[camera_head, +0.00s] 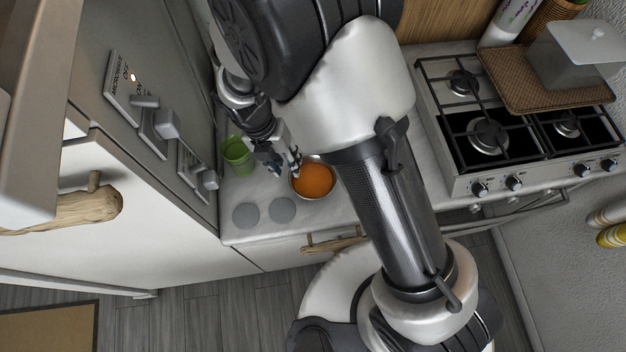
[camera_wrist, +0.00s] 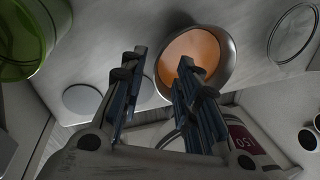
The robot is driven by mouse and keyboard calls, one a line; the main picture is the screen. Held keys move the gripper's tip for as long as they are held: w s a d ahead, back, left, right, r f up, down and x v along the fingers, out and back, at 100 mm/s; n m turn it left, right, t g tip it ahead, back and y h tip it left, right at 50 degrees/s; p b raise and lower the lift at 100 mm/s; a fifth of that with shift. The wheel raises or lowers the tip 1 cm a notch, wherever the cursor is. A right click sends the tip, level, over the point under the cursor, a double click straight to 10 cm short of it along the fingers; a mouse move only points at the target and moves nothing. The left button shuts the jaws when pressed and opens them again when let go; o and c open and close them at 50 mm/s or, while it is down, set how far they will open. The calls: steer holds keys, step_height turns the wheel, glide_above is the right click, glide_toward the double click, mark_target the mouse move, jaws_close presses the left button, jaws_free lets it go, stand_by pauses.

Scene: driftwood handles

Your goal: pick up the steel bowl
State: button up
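The steel bowl (camera_head: 329,169) stands on the counter, with an orange inside filling most of its round opening. It also shows in the wrist view (camera_wrist: 231,66), at the upper middle. My gripper (camera_head: 287,168) is at the bowl's left side in the head view. In the wrist view my gripper (camera_wrist: 162,56) is open, with a gap between the fingers. The right finger overlaps the bowl's opening and the left finger lies outside its left edge. The bowl's near left rim shows between them. I cannot tell whether either finger touches it.
A green cup (camera_head: 238,156) stands left of the bowl. Two flat grey discs (camera_head: 245,215) (camera_head: 282,210) lie on the counter in front. A clear round rim (camera_wrist: 292,33) is right of the bowl in the wrist view. A gas stove (camera_head: 490,130) is farther right.

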mark_target(295, 179)
steer(key=b+x, duration=0.1)
steer(key=x, duration=0.3)
steer(key=shift+s+f, duration=0.15)
steer(key=shift+f, duration=0.2)
steer(key=shift+d, duration=0.1)
steer(key=shift+c, duration=0.4)
jaws_close()
